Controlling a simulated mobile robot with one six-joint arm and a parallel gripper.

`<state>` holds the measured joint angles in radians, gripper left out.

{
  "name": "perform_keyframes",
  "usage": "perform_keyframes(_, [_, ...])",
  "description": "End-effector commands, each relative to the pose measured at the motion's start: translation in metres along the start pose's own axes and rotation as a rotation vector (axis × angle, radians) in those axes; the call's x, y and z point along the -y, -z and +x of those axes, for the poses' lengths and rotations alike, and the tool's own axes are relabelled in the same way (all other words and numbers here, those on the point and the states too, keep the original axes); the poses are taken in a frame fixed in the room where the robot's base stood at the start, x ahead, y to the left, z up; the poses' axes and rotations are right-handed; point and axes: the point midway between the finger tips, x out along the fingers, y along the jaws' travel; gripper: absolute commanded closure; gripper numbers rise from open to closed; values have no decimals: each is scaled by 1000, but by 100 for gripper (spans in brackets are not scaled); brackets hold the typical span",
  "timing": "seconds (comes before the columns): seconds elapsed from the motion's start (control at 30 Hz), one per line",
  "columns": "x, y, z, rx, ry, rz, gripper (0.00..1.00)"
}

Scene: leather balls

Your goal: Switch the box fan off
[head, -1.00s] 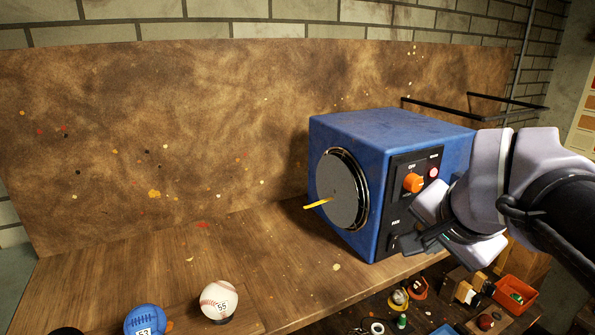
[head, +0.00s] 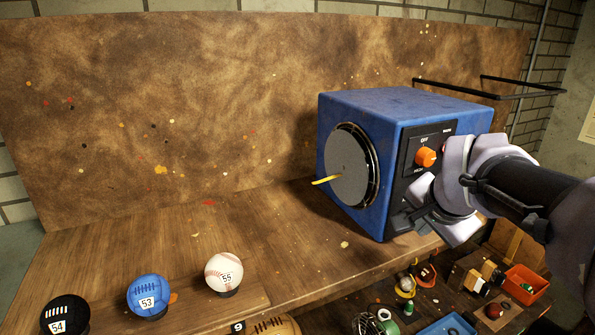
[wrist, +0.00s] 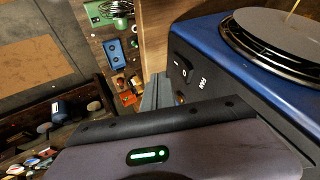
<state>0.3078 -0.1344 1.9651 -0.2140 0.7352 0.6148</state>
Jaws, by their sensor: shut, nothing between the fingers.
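The blue box fan (head: 455,105) stands on the wooden bench, its round grey front (head: 348,170) facing left. A yellow streamer (head: 326,180) sticks out from that front. The dark side panel carries an orange knob (head: 426,156) under the word OFF. The wrist view shows a black rocker switch (wrist: 181,68) marked I and O beside the word FAN. My gripper (head: 408,222) is shut and empty at the lower part of the panel, close to the switch. In the wrist view its grey fingers (wrist: 156,92) are beside the rocker; I cannot tell whether they touch it.
A black ball (head: 65,314), a blue ball (head: 148,296) and a white baseball (head: 223,272) stand at the bench's front left. An orange bin (head: 526,284) and other clutter lie lower right. A black rail (head: 500,95) is behind the fan.

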Motion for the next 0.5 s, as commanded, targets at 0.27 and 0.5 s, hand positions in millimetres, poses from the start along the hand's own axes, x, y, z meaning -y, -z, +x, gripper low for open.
perform_keyframes(0.27, [26,3,6,-1,1,-1,100])
perform_keyframes(0.5, [26,3,7,-1,1,-1,100])
